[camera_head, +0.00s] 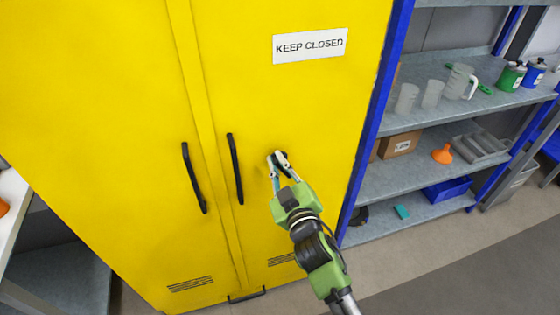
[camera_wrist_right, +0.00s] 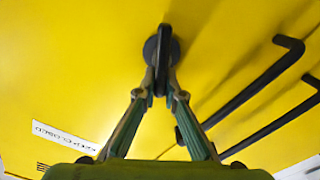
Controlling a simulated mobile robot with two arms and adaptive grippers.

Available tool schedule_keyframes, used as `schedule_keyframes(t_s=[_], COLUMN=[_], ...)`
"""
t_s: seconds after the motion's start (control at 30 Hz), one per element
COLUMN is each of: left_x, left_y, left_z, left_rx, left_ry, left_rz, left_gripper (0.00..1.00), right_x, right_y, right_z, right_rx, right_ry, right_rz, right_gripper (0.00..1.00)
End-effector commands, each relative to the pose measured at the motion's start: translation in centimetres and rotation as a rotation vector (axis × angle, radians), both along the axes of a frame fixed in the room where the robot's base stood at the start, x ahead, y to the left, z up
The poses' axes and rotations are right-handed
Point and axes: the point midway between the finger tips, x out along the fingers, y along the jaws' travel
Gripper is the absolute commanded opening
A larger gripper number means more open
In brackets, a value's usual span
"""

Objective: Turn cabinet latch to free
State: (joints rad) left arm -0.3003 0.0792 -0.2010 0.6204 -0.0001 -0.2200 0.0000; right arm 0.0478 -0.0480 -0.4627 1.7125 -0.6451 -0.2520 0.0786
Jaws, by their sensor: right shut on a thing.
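The yellow cabinet (camera_head: 110,90) fills the left and middle of the head view, with both doors shut. Its black latch (camera_head: 283,158) is on the right door, right of the two black door handles. My right gripper (camera_head: 278,163) is at the latch and partly hides it. In the right wrist view the latch (camera_wrist_right: 161,50) shows as a round black base with a narrow raised grip. My right gripper (camera_wrist_right: 160,93) is shut on that grip, one finger on each side. My left gripper is not in view.
Two black handles, the left (camera_head: 194,178) and the right (camera_head: 235,168), stand out from the doors. A "KEEP CLOSED" sign (camera_head: 310,46) is above the latch. Blue-framed shelves (camera_head: 425,180) with jugs, boxes and a funnel (camera_head: 442,154) stand at the right. Floor is clear at lower right.

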Motion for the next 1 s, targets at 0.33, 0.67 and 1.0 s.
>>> schedule_keyframes(t_s=[0.33, 0.67, 1.0], left_x=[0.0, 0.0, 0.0], left_y=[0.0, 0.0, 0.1], left_z=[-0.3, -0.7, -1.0], left_rx=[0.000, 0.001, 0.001], left_ry=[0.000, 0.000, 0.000], left_rz=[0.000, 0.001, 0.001], left_gripper=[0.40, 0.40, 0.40], right_x=[-0.2, -0.4, -0.4], right_y=[0.7, 1.2, 1.3], right_z=[-0.7, -1.3, -2.1], right_rx=[-0.316, -0.613, -0.860], right_ry=[-0.103, -0.202, -0.281], right_rz=[0.001, 0.002, 0.001], right_gripper=[0.00, 0.00, 0.00])
